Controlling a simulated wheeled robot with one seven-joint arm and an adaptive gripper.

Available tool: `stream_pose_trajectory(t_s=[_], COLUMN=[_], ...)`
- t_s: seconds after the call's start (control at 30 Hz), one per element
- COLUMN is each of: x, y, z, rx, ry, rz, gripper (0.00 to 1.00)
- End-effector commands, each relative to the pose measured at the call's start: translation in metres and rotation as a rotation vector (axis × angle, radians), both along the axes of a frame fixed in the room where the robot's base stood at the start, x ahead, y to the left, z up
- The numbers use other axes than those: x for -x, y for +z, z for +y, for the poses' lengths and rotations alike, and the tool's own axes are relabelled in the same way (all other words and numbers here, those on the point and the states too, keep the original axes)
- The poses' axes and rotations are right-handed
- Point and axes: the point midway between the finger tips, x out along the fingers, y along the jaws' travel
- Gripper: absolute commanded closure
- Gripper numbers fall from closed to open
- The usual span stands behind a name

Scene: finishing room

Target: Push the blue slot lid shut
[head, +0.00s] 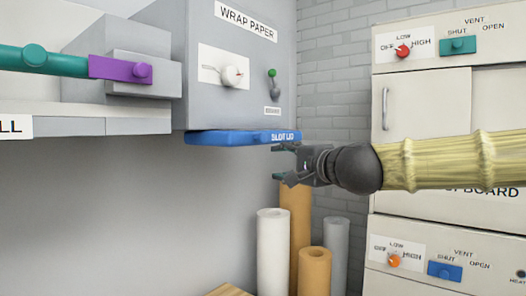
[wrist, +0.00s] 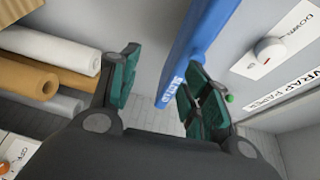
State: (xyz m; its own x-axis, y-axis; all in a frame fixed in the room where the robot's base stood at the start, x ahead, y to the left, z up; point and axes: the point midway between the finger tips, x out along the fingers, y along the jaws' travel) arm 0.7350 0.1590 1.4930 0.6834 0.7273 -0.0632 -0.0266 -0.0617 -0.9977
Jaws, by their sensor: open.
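The blue slot lid (head: 228,138) is a flat bar sticking out from the lower edge of the grey wrap paper box (head: 232,95), roughly level, with "SLOT LID" lettering near its right end. My gripper (head: 278,163) is open just below and at the right end of the lid. In the wrist view the lid (wrist: 200,35) runs between my open fingers (wrist: 163,95), nearer the right finger. I cannot tell whether a finger touches it.
Rolls of paper (head: 273,250) stand upright below my gripper. A cupboard (head: 420,100) with dials and sliders stands at the right. A teal bar with a purple block (head: 118,68) is at the left. The wall below the lid is clear.

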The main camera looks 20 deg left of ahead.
Motion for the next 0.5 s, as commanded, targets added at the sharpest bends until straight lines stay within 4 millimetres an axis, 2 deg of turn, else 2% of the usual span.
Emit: stream_pose_trajectory(t_s=[0.03, 0.1, 0.17, 0.33, 0.5], x=[0.005, 0.01, 0.013, 0.008, -0.007], y=[0.021, 0.04, 0.051, 0.057, 0.057], z=[-0.002, -0.003, -0.003, 0.004, 0.021], rx=[-0.023, -0.045, -0.057, -0.064, -0.063], ry=[0.003, 0.008, 0.011, 0.013, 0.014], rz=[-0.01, -0.02, -0.025, -0.026, -0.024], gripper=[0.53, 0.53, 0.53, 0.53, 0.53])
